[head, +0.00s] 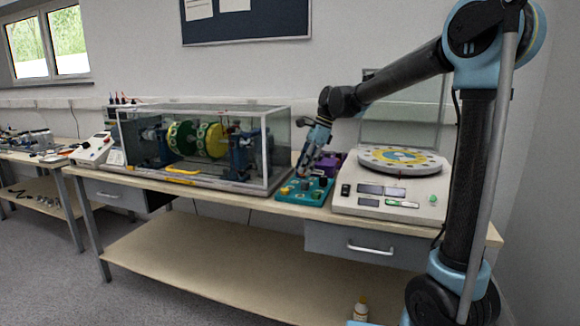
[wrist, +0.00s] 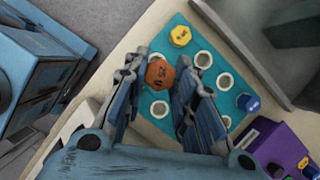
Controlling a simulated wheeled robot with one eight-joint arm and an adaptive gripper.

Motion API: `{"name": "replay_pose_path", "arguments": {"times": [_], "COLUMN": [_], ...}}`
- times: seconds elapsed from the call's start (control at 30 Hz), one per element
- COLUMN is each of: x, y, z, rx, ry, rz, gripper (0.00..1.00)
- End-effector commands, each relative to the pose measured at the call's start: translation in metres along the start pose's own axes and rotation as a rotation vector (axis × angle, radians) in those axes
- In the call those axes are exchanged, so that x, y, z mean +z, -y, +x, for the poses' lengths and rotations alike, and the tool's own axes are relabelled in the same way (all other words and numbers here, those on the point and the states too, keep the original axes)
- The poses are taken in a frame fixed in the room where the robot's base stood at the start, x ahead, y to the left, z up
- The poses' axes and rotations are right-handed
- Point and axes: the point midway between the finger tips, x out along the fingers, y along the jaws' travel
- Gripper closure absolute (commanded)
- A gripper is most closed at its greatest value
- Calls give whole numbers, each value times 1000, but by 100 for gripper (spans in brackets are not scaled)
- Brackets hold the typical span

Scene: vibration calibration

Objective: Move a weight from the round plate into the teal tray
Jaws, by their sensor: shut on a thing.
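My gripper (wrist: 160,70) is shut on an orange weight (wrist: 159,76) with a dark number on top. The weight is between the fingertips, over the teal tray (wrist: 205,42); I cannot tell whether it touches the tray. The tray has several pale round sockets, a yellow weight (wrist: 180,36) and a blue weight (wrist: 248,102). In the head view my gripper (head: 305,180) points down over the teal tray (head: 322,198), and the held weight is hard to make out. The round plate (head: 400,158) sits on the pale machine to the right, with yellow and grey markings.
A glass-walled rig (head: 205,145) with green and yellow drums stands to the left. The pale machine (head: 390,200) borders the tray on the right.

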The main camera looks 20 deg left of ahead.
Motion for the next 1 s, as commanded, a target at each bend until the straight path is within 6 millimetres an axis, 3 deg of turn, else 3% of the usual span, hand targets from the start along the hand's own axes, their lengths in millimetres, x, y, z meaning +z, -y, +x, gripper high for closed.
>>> {"name": "replay_pose_path", "arguments": {"times": [0.5, 1.0], "x": [17, 6], "y": [-2, -2], "z": [8, 35], "rx": [10, 10], "ry": [0, 0], "rz": [-23, -24], "gripper": [89, 89]}}
